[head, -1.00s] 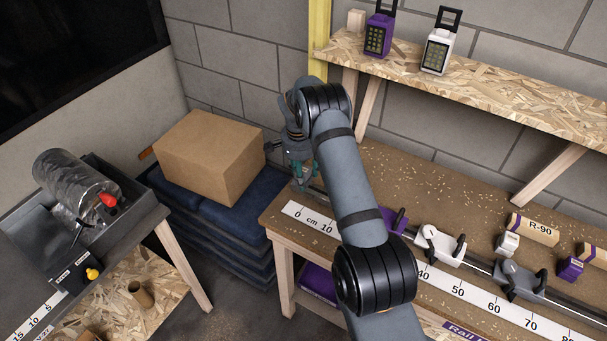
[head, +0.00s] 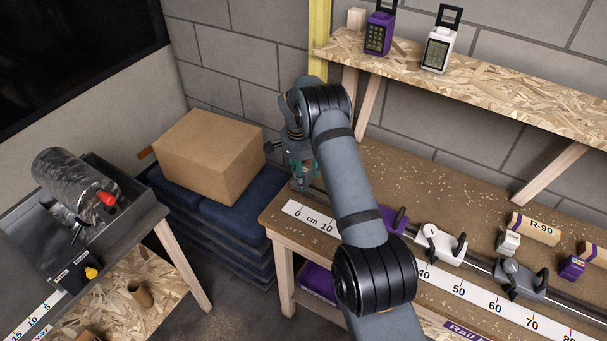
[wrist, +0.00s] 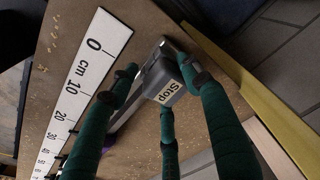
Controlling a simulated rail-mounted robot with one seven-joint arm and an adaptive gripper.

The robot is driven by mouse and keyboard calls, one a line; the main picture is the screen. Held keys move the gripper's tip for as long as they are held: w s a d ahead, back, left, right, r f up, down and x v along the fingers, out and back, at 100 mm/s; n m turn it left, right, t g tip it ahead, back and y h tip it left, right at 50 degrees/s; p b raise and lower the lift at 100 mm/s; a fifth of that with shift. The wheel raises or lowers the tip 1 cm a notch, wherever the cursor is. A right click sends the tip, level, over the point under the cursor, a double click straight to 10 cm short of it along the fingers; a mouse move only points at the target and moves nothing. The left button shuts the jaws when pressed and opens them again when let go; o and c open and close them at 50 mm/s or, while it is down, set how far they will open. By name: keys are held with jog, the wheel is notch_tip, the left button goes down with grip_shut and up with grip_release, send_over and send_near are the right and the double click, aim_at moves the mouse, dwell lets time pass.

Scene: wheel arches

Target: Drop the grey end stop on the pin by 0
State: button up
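My gripper (wrist: 160,78) has green fingers spread around the stop. The left finger shows a gap to the stop; the right fingertip overlaps its edge, and contact there is unclear. The pin is not visible; whether the stop is fully seated on it cannot be told. In the head view my gripper (head: 301,172) is low over the bench's left end, and my arm hides part of the rail.
The scale strip (head: 445,284) runs along the bench front. Purple (head: 396,220), white (head: 440,245) and grey (head: 520,279) carriages sit along the rail to the right. A cardboard box (head: 208,157) stands left of the bench. A shelf (head: 500,85) hangs above behind.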

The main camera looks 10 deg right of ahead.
jog(key=o, duration=0.5)
jog(key=r, duration=0.8)
jog(key=s+a+r, duration=0.1)
jog(key=r, duration=0.3)
jog(key=shift+f, duration=0.15)
jog(key=f, duration=0.7)
jog(key=w+d+f, duration=0.1)
jog(key=f, duration=0.3)
jog(key=shift+f, duration=0.25)
jog(key=shift+r+p, duration=0.1)
jog(key=shift+p, duration=0.2)
